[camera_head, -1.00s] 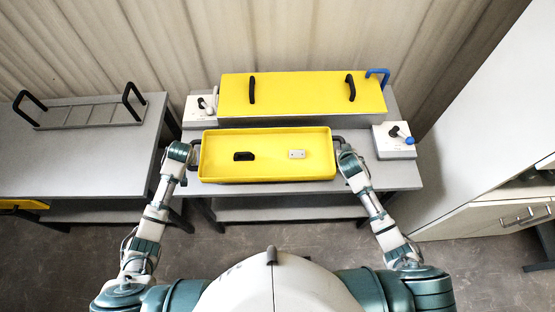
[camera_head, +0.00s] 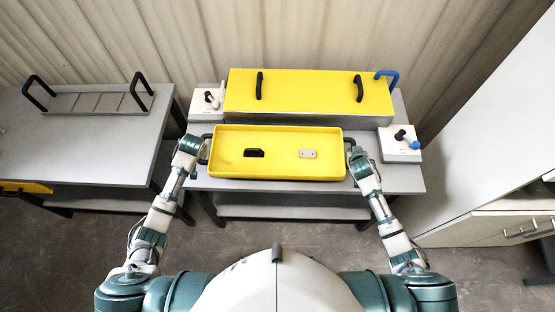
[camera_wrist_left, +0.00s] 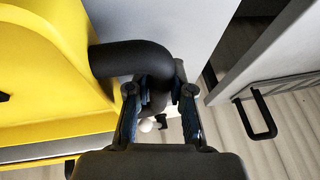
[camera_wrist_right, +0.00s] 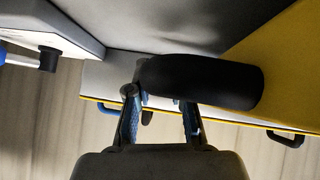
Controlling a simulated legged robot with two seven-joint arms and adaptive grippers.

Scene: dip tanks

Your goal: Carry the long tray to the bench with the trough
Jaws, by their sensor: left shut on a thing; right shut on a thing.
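The long yellow tray (camera_head: 280,171) is at the front of the middle bench (camera_head: 405,180), in front of the big yellow-lidded trough (camera_head: 310,92). A black part (camera_head: 254,153) and a white part (camera_head: 308,154) lie in it. My left gripper (camera_head: 198,150) is shut on the tray's left black handle, which shows in the left wrist view (camera_wrist_left: 130,58). My right gripper (camera_head: 354,154) is shut on the right black handle, which shows in the right wrist view (camera_wrist_right: 205,80). Whether the tray touches the bench top cannot be told.
A white cabinet (camera_head: 480,150) stands at right. Floor is clear between benches.

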